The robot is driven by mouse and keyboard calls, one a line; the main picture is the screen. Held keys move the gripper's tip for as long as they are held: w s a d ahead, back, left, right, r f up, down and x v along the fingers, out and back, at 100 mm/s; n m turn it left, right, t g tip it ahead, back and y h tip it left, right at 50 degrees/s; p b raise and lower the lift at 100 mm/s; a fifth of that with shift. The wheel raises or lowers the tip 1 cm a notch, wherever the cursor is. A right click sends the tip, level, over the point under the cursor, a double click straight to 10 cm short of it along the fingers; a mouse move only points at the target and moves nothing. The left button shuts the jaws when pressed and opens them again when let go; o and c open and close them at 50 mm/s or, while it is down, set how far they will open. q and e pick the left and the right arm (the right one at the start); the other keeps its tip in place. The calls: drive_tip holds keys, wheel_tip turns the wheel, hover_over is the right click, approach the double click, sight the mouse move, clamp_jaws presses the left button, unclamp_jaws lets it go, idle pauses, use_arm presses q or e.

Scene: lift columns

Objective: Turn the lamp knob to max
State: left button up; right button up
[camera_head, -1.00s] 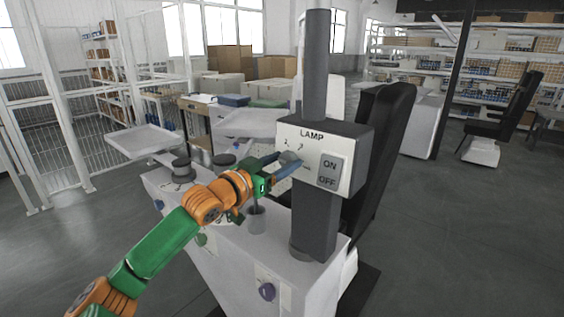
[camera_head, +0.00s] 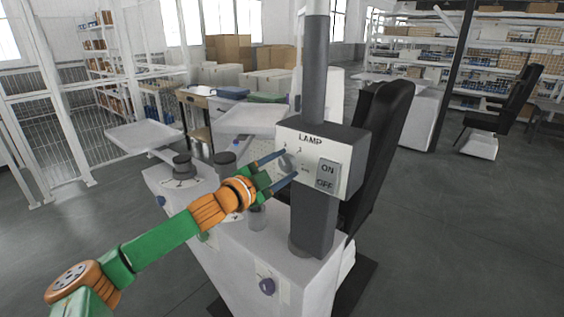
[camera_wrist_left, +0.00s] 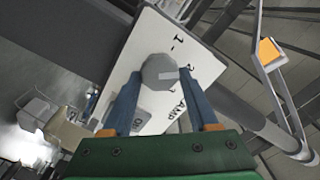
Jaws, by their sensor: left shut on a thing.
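The lamp box (camera_head: 345,140) is a white-faced panel marked LAMP on a dark post, with an ON/OFF rocker switch (camera_head: 328,174). The round grey lamp knob (camera_head: 286,161) is on the left of its face. My left gripper (camera_head: 290,163) has its blue fingers on either side of the knob and is shut on it. In the left wrist view the knob (camera_wrist_left: 159,70) sits between the fingertips, its pale pointer mark towards the right. Printed scale numbers show beside it, some partly hidden. My right gripper is not in view.
A black chair (camera_head: 385,140) stands behind the post. Open floor lies to the right.

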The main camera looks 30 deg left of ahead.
use_arm(q)
drive_tip(key=m+p, duration=0.1)
drive_tip(key=m, duration=0.5)
drive_tip(key=shift+m+p, duration=0.3)
drive_tip(key=shift+p, duration=0.05)
drive_tip(key=m+p, duration=0.1)
drive_tip(key=m, duration=0.5)
drive_tip(key=shift+f, duration=0.15)
drive_tip(key=m+p, duration=0.1)
drive_tip(key=m, duration=0.5)
drive_tip(key=shift+f+m+p, duration=0.1)
drive_tip(key=shift+m+p, duration=0.2)
drive_tip(key=m, duration=0.3)
drive_tip(key=m+p, duration=0.1)
drive_tip(key=m, duration=0.2)
drive_tip(key=shift+a+f, duration=0.1)
drive_tip(key=shift+a, duration=0.1)
drive_tip(key=shift+m, duration=0.4)
drive_tip(key=o, duration=1.3)
drive_tip(key=shift+o, duration=0.2)
